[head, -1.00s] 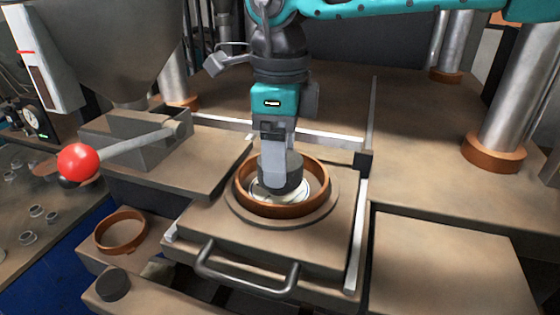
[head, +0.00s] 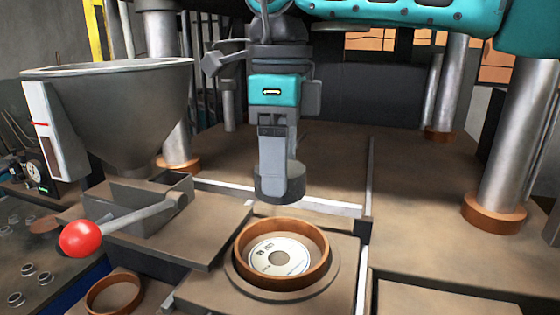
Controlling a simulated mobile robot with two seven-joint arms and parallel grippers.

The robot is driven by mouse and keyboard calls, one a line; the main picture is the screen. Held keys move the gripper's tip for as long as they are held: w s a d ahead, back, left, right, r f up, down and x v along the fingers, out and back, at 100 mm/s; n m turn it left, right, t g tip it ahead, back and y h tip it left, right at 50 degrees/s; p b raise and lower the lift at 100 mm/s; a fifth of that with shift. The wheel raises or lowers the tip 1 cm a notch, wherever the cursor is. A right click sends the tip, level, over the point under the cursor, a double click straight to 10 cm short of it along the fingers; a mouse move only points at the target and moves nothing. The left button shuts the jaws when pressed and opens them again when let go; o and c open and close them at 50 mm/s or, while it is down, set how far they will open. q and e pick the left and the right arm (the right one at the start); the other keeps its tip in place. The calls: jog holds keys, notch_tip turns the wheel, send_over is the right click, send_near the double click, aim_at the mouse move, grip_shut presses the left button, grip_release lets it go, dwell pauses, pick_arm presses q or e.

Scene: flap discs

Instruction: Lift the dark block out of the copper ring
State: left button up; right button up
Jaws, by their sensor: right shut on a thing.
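The copper ring (head: 282,282) sits on a round plate on the tan sliding block. A pale printed disc (head: 280,257) with a centre hole lies flat inside it. My right gripper (head: 281,190) comes down from above and is shut on the dark block (head: 263,190). The dark block is a short dark cylinder, partly hidden by the fingers. It hangs above and slightly behind the ring, clear of its rim. My left gripper is not in view.
A second copper ring (head: 114,293) lies at the lower left. A lever with a red knob (head: 81,239) and a grey hopper (head: 112,105) stand on the left. Metal columns (head: 515,135) rise at the right. The flat tan surface right of the rail is clear.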

jog(key=shift+r+p, duration=0.5)
jog(key=shift+r, duration=2.8)
